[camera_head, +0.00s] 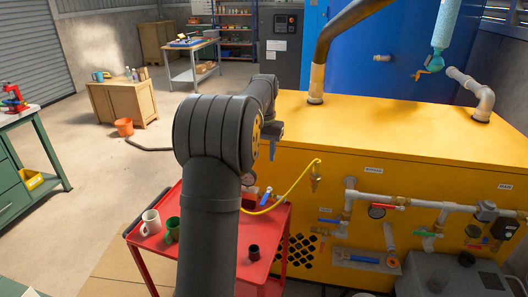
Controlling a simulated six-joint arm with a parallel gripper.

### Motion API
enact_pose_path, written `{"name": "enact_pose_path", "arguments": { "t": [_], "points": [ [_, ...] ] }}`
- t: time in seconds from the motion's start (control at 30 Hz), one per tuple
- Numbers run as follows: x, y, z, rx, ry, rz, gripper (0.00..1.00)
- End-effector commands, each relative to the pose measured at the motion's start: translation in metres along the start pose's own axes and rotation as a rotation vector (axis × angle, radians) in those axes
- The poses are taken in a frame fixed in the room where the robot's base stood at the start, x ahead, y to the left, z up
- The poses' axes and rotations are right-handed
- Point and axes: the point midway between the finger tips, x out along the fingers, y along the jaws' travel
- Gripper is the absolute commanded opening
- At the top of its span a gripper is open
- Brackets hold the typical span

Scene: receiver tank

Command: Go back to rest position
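My dark grey arm rises through the middle of the view, bends at a large elbow and reaches forward. Its far end, with a dark wrist part (271,131), shows just right of the elbow, in front of the yellow cabinet (400,125). The elbow hides most of this end, and the fingertips cannot be made out. I cannot see whether my gripper is open or shut, or whether it holds anything.
A red cart (275,240) carries a white mug (150,222), a green mug (172,229) and a dark cup (254,252). A yellow hose (292,190) hangs by a brass fitting. Pipes with valves (385,200) run along the cabinet front. Open floor lies left.

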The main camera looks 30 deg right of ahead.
Motion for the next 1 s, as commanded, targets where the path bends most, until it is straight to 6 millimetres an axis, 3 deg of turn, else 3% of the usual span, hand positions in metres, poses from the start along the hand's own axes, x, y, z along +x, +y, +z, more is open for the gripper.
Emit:
{"name": "enact_pose_path", "arguments": {
  "t": [0.63,0.77,1.0],
  "points": [
    [0.003,0.000,0.000,0.000,0.000,0.000,0.37],
    [0.017,0.000,0.000,0.000,-0.003,0.001,0.37],
    [0.063,0.000,0.001,0.000,-0.005,0.001,0.37]
  ]
}}
